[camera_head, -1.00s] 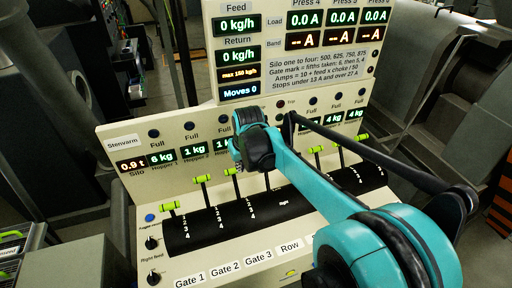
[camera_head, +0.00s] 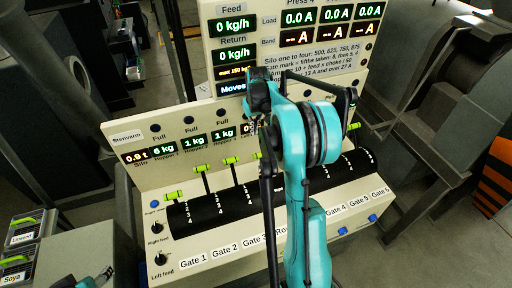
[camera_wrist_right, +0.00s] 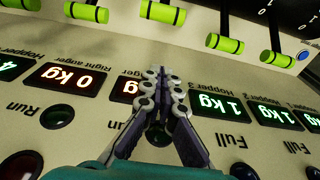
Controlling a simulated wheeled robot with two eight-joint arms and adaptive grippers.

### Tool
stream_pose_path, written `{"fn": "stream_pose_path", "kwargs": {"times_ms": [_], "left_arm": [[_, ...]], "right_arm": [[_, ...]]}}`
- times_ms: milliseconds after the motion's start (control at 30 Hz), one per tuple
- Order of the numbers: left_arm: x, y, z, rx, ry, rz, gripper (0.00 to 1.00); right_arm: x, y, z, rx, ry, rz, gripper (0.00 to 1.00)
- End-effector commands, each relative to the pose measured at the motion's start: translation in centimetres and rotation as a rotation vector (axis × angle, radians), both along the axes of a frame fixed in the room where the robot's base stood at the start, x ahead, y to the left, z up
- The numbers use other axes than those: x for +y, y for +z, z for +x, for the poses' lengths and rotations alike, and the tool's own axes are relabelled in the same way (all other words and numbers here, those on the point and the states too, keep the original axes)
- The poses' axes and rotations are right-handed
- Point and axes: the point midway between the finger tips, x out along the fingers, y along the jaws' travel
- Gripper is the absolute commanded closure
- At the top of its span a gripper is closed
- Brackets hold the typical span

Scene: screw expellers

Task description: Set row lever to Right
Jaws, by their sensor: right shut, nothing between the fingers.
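The row lever's label "Row" (camera_head: 281,230) is partly covered by my right arm in the head view. The lever itself is mostly hidden there, and its setting cannot be told. In the right wrist view, which is upside down, several green lever handles (camera_wrist_right: 163,12) line the top; I cannot tell for sure which is the row lever. My right gripper (camera_wrist_right: 160,85) is shut and empty, over the panel face near the Hopper 3 display, apart from the handles. In the head view it hangs at the upright panel (camera_head: 253,124). A teal part of my left arm shows at bottom left, without fingers.
Handles of Gate 1 (camera_head: 174,195), Gate 2 (camera_head: 201,168) and Gate 3 (camera_head: 231,160) stand left of my arm. A Gate-side handle (camera_head: 353,127) shows to the right. Knobs (camera_head: 158,227) sit at the left. Labelled bins (camera_head: 24,237) stand at lower left.

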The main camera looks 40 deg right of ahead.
Motion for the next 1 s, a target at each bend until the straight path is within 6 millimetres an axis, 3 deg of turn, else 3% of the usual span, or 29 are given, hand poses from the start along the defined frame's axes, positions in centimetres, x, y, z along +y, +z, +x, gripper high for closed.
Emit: {"fn": "stream_pose_path", "kwargs": {"times_ms": [267,600,800,1000], "left_arm": [[0.0,-0.1,0.0,0.0,0.0,0.0,0.46],[0.0,-0.4,0.0,0.0,0.0,0.0,0.46],[0.0,0.1,0.0,0.0,0.0,0.0,0.46],[0.0,0.1,0.0,0.0,0.0,0.0,0.46]], "right_arm": [[-0.1,-2.8,0.4,0.0,0.0,0.0,1.0],[-0.4,-9.9,1.4,-0.001,0.0,0.0,1.0],[0.5,-9.2,-1.4,-0.001,0.0,0.0,1.0],[0.8,-9.1,-2.4,-0.001,0.0,0.0,1.0]]}}
